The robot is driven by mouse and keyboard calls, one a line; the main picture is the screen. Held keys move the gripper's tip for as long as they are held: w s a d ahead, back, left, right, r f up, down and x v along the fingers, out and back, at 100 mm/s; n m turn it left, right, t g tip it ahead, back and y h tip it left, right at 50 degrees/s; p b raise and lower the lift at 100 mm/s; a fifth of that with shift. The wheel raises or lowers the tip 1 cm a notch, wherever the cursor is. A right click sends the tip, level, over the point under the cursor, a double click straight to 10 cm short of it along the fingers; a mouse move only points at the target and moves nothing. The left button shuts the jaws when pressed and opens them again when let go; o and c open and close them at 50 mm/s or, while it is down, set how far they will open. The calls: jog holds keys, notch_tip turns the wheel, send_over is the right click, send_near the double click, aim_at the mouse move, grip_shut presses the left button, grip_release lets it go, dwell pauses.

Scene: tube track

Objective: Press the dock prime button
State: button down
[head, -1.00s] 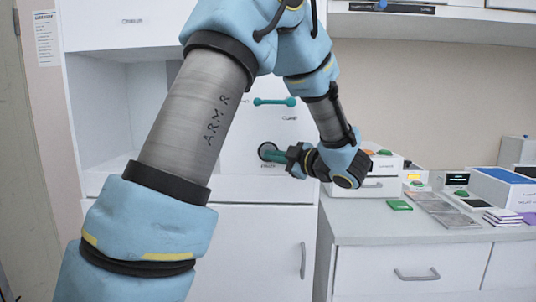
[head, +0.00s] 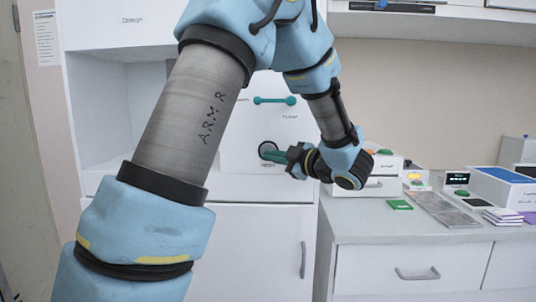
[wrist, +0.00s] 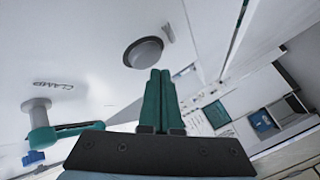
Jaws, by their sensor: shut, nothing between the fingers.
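The prime button is a round grey button with a dark ring, set in the white cabinet panel. It shows in the wrist view (wrist: 145,52), and in the head view (head: 267,146) its lower part is hidden behind my fingers. A small label sits below it in the head view. My gripper (head: 268,155) has teal fingers that are shut and empty, pointing at the panel. In the wrist view the fingertips (wrist: 160,73) appear just beside the button's edge. I cannot tell whether they touch the panel or the button.
A teal clamp handle (head: 274,101) is mounted on the panel above the button; it also shows in the wrist view (wrist: 65,132). To the right, a counter (head: 372,228) bears a green card (head: 399,204), grey plates (head: 440,207) and small devices. An open white recess lies to the left.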

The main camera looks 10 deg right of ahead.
jog(key=s, duration=0.2)
jog(key=s+a+b, duration=0.1)
jog(key=s, duration=0.2)
dwell(0.6)
dwell(2.4)
jog(key=s+n+p, duration=0.1)
jog(key=n, duration=0.5)
jog(key=s+n+p, duration=0.1)
jog(key=n, duration=0.5)
jog(key=s+n+p, duration=0.1)
jog(key=n+p, duration=0.1)
jog(key=n, duration=0.4)
jog(key=shift+s+a+r+n+g, duration=0.3)
jog(key=shift+s+a+n, duration=0.05)
jog(key=shift+a+n, duration=0.05)
jog(key=shift+w, duration=0.1)
